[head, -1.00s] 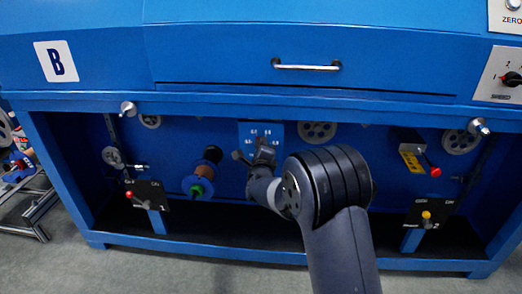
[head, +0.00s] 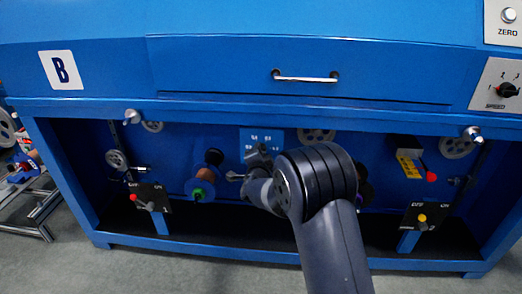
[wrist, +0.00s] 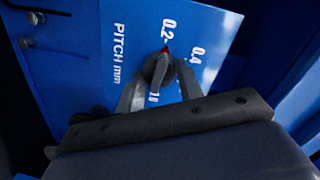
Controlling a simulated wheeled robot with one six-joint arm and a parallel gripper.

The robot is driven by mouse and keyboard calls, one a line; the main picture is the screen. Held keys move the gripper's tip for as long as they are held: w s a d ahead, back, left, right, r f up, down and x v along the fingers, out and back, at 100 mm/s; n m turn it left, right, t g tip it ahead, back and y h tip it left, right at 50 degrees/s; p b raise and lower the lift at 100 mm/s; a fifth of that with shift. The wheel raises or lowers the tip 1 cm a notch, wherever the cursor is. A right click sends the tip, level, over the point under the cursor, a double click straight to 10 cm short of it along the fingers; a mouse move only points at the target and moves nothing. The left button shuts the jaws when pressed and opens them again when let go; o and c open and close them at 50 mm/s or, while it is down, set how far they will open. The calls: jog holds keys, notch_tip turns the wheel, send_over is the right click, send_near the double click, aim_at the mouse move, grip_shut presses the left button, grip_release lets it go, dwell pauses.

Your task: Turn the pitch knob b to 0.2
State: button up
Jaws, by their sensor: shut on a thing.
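The pitch knob (wrist: 157,69) is a dark knob with a red pointer tip, on a blue plate lettered PITCH mm. In the wrist view its red tip points at the mark beside 0.2 (wrist: 168,34); 0.4 stands to the right. My gripper (wrist: 159,80) has one finger on each side of the knob and is shut on it. Lower labels on the plate are partly hidden by the fingers. In the head view the plate (head: 262,134) shows above my gripper (head: 256,158), which hides the knob there.
The plate is on the back wall of a recess under a drawer with a metal handle (head: 305,79). A reel with a green hub (head: 203,190) is left of my arm. Switch boxes stand left (head: 150,198) and right (head: 427,217). A yellow-labelled box (head: 408,160) is on the right.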

jog(key=shift+n+p, duration=0.3)
jog(key=shift+n, duration=0.3)
jog(key=o, duration=1)
jog(key=s+r+p, duration=0.1)
jog(key=s, duration=0.9)
jog(key=shift+s+p, duration=0.3)
jog(key=shift+s, duration=0.05)
jog(key=w+f+b, duration=0.1)
jog(key=w, duration=0.9)
jog(key=shift+w+b, duration=0.35)
jog(key=shift+b, duration=0.05)
